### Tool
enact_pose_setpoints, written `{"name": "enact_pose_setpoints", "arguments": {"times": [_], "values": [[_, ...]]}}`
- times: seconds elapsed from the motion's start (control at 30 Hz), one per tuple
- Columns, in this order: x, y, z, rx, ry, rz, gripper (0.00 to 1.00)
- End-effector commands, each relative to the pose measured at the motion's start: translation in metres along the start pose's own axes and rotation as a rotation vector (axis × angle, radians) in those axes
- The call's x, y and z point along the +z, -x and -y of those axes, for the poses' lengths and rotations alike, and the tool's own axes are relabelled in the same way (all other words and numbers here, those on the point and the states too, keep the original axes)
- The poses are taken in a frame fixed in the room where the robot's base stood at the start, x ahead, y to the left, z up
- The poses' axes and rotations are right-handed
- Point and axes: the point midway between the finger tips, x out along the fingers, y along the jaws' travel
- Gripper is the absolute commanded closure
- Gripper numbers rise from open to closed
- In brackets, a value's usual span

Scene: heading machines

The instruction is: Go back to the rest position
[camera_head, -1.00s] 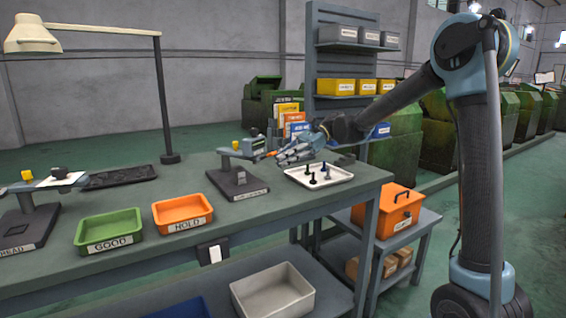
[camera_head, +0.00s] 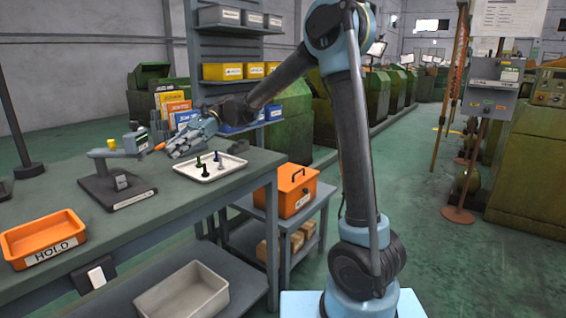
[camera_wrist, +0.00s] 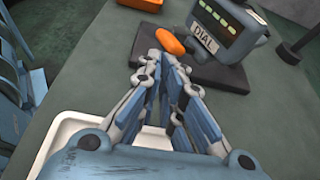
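My gripper (camera_head: 188,140) hangs over the bench, near the back edge of the white tray (camera_head: 237,165) and to the right of the dial stand (camera_head: 128,145). In the wrist view, my gripper's (camera_wrist: 165,65) blue fingers come together at the tips, and I see nothing held between them. An orange rounded part (camera_wrist: 172,40) shows just beyond the tips, beside the block marked DIAL (camera_wrist: 228,28). The tray holds several small dark, green and blue pegs (camera_head: 217,160), standing upright.
The orange HOLD tray (camera_head: 45,241) sits at the bench's front left. A lower shelf holds a grey bin (camera_head: 183,292). An orange box (camera_head: 297,190) stands on a side cart. A rack of yellow bins (camera_head: 222,71) rises behind. Open green floor (camera_head: 420,180) lies to the right.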

Motion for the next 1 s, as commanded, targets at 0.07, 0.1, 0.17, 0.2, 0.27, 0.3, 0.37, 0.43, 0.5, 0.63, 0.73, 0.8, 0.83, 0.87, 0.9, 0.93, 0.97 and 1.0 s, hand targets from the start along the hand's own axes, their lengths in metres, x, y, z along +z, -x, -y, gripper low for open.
{"name": "enact_pose_setpoints", "arguments": {"times": [0.07,0.1,0.17,0.2,0.27,0.3,0.37,0.43,0.5,0.63,0.73,0.8,0.83,0.87,0.9,0.93,0.97,1.0], "values": [[0.015,0.007,-0.002,-0.01,0.016,0.025,1.0],[0.013,0.009,-0.004,-0.016,0.022,0.017,1.0],[0.011,0.013,-0.008,-0.025,0.031,0.005,1.0],[0.009,0.015,-0.011,-0.032,0.037,-0.006,1.0],[0.006,0.021,-0.016,-0.045,0.048,-0.024,1.0],[0.003,0.025,-0.02,-0.055,0.056,-0.038,1.0],[-0.001,0.03,-0.027,-0.067,0.07,-0.06,1.0],[-0.006,0.038,-0.036,-0.084,0.088,-0.09,1.0],[-0.011,0.045,-0.047,-0.102,0.111,-0.127,1.0],[-0.026,0.063,-0.077,-0.138,0.166,-0.218,1.0],[-0.039,0.077,-0.103,-0.161,0.212,-0.301,1.0],[-0.05,0.085,-0.122,-0.172,0.244,-0.361,1.0],[-0.054,0.089,-0.131,-0.176,0.258,-0.386,1.0],[-0.058,0.092,-0.139,-0.177,0.272,-0.411,1.0],[-0.065,0.097,-0.15,-0.18,0.289,-0.446,1.0],[-0.069,0.1,-0.159,-0.181,0.301,-0.472,1.0],[-0.073,0.102,-0.168,-0.182,0.314,-0.497,1.0],[-0.08,0.106,-0.179,-0.181,0.329,-0.531,1.0]]}}
